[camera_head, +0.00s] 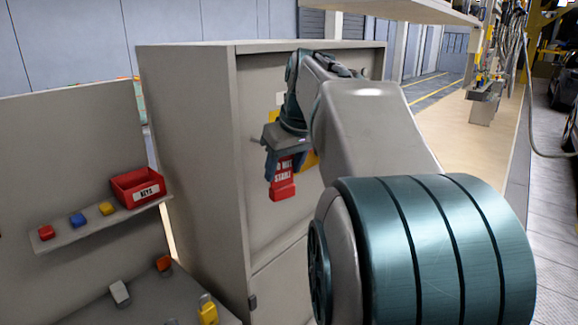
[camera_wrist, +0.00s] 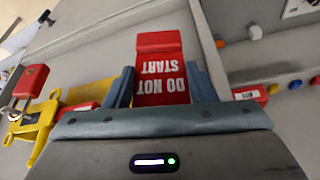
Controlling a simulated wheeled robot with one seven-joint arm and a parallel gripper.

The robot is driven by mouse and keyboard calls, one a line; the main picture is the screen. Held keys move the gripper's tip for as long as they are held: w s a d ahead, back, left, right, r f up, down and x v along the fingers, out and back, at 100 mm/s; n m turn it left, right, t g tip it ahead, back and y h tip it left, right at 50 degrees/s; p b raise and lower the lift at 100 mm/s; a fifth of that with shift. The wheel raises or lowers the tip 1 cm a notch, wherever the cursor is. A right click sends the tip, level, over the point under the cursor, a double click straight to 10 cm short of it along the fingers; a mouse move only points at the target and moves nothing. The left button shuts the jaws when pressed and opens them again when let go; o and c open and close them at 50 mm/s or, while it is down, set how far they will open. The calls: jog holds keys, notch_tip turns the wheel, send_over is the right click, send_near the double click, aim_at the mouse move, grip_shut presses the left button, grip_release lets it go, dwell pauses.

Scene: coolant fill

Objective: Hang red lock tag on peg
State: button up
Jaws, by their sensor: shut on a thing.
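The red lock tag (camera_wrist: 162,75) with white "DO NOT START" lettering is between the two fingers of my gripper (camera_wrist: 159,85) in the wrist view. The lettering appears upside down there. In the head view my gripper (camera_head: 285,168) is shut on the red tag (camera_head: 283,188), which hangs down below the fingers in front of the grey cabinet's face. A yellow piece (camera_head: 312,160) shows partly behind my gripper. In the wrist view a yellow bracket-like piece (camera_wrist: 38,130) with a red padlock (camera_wrist: 30,80) is at the left. I cannot clearly make out the peg.
The grey cabinet (camera_head: 190,150) stands upright. Left of it, a shelf (camera_head: 95,228) carries a red "KEYS" bin (camera_head: 138,187) and small red, blue and yellow blocks. Several small items lie on the surface below. A long light-topped bench (camera_head: 468,150) is at the right.

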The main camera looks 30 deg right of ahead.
jog(key=shift+w+a+f, duration=0.3)
jog(key=shift+w+f, duration=0.2)
jog(key=shift+w, duration=0.25)
jog(key=shift+w+a+f, duration=0.3)
jog(key=shift+w+f, duration=0.2)
jog(key=shift+w, duration=0.2)
jog(key=shift+f, duration=0.15)
jog(key=o, duration=1.1)
jog(key=shift+c, duration=0.2)
jog(key=v, duration=1.5)
jog(key=shift+w, duration=0.2)
